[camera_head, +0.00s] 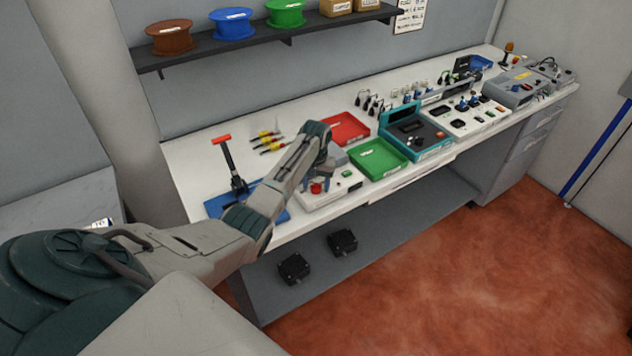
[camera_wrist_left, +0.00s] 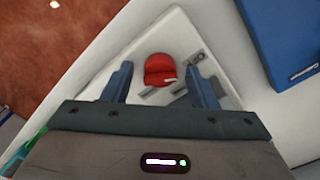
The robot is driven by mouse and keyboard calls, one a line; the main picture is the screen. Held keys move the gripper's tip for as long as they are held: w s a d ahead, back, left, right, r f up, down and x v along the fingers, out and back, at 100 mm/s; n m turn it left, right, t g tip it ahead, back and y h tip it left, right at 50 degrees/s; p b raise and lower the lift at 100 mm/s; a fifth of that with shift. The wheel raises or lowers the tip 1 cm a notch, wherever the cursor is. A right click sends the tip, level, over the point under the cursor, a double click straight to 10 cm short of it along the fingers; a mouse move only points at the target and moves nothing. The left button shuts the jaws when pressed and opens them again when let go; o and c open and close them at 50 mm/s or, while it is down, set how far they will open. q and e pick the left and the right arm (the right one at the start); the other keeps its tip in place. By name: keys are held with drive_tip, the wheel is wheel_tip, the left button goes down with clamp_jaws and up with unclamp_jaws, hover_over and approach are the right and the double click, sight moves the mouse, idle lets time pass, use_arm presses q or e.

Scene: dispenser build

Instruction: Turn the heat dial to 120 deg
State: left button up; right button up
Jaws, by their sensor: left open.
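The red heat dial (camera_wrist_left: 160,70) is a round knob on top of a white box (camera_wrist_left: 178,32). It has a small pale mark near its lower right edge in the left wrist view. A grey label that seems to read 120 (camera_wrist_left: 196,57) lies beside it. In the head view the dial (camera_head: 316,188) sits at the left of the white box (camera_head: 345,186), near the bench's front edge. My left gripper (camera_wrist_left: 161,78) is open, with one finger on each side of the dial and a visible gap on both sides. My right gripper is not in view.
A blue mat (camera_head: 219,205) with an upright red-handled tool (camera_head: 231,160) lies left of the box. A red tray (camera_head: 346,128) and a green tray (camera_head: 378,157) stand to the right. Yellow-handled tools (camera_head: 268,140) lie behind. A shelf with spools (camera_head: 232,24) hangs above.

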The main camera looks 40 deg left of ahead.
use_arm(q)
drive_tip(key=c, duration=1)
drive_tip(key=shift+o, duration=0.2)
drive_tip(key=shift+m, duration=0.3)
drive_tip(key=m, duration=0.9)
drive_tip(key=shift+m, duration=0.4)
drive_tip(key=m, duration=1.3)
drive_tip(key=shift+m, duration=0.3)
